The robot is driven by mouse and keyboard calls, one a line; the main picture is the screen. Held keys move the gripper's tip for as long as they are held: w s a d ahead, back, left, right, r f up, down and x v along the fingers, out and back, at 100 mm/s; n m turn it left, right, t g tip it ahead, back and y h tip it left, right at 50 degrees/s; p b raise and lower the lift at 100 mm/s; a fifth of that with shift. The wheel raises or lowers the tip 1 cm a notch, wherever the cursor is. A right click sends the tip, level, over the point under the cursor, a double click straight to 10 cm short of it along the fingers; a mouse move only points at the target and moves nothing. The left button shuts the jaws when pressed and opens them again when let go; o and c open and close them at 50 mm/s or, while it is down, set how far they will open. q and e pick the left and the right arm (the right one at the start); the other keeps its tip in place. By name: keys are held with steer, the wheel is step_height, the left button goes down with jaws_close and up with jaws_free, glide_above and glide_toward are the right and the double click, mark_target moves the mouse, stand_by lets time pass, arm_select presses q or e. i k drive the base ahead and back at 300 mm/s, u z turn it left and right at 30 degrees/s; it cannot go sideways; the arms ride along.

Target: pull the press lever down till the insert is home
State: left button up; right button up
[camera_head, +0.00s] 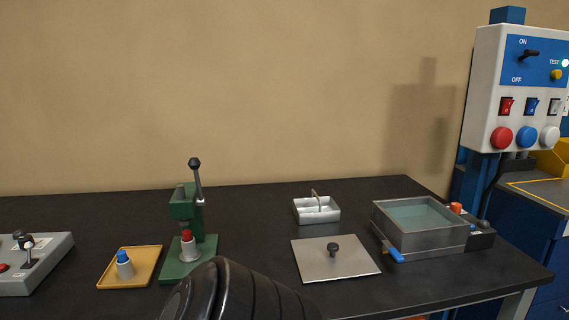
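A green press (183,206) stands on the dark table, left of the middle. Its lever (198,184) is a metal rod with a black ball knob (195,162) at the top, and it points nearly straight up. Under the press head, a red insert (187,236) sits on top of a light grey round body (189,251). The red piece still shows above the grey body. A dark ridged part of my own arm is at the bottom middle, in front of the press base's lower right. Neither of my grippers shows in this view.
A yellow tray (107,281) with a blue-topped grey piece (124,264) is left of the press. A grey switch box (50,262) is farther left. Right are a metal plate with a knob (313,270), a small caddy (302,219) and a water tank (430,249).

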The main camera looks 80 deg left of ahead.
mark_target(194, 162)
steer(key=k, duration=0.7)
steer(key=u, duration=0.7)
